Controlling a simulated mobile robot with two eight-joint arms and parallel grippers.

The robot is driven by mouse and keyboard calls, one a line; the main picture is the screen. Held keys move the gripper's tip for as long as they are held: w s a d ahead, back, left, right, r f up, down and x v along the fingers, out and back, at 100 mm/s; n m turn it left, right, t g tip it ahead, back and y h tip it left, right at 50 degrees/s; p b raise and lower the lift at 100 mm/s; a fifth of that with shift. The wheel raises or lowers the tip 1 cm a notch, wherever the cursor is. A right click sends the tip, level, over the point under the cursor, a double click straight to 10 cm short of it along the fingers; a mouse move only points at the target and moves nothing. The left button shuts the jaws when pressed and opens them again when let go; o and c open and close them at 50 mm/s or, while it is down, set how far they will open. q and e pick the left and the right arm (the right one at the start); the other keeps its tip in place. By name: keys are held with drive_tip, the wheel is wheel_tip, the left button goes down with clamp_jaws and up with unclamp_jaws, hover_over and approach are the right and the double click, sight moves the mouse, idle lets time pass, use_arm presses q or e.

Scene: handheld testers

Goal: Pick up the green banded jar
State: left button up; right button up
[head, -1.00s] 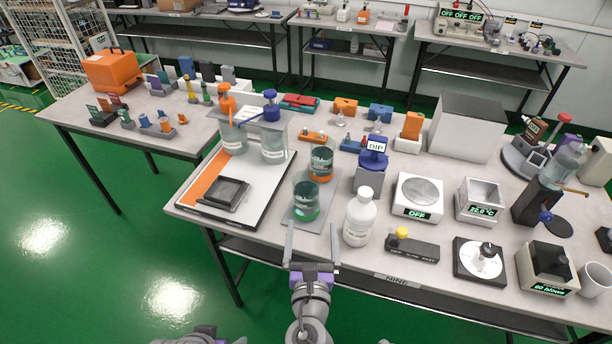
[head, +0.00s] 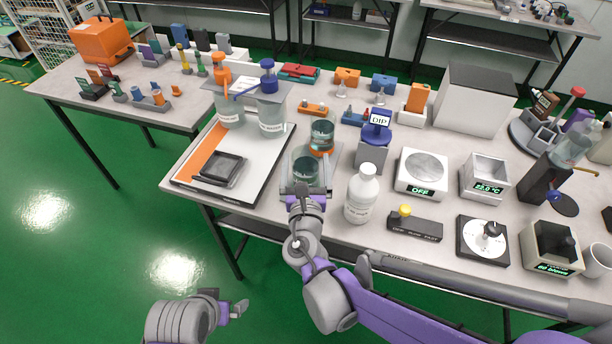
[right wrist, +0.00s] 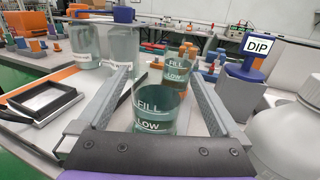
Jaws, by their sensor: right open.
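The green banded jar (head: 306,170) is a clear glass jar on a grey mat near the table's front edge. Its lower part is hidden by my right gripper (head: 305,185) in the head view. In the right wrist view the jar (right wrist: 160,108), marked FILL and LOW, stands upright between the two open fingers, with space beside it; its base is hidden by the gripper body. My right gripper is open and holds nothing. My left gripper (head: 237,309) hangs at the lower left, away from the table; its opening is unclear.
A similar orange-banded jar (head: 321,136) stands just behind. A white bottle (head: 362,194) is close on the right, with the blue DIP stand (head: 374,145) behind it. A black tray (head: 218,169) on a white board lies left. Green floor is free in front.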

drive_tip(key=shift+w, duration=1.15)
clamp_jaws()
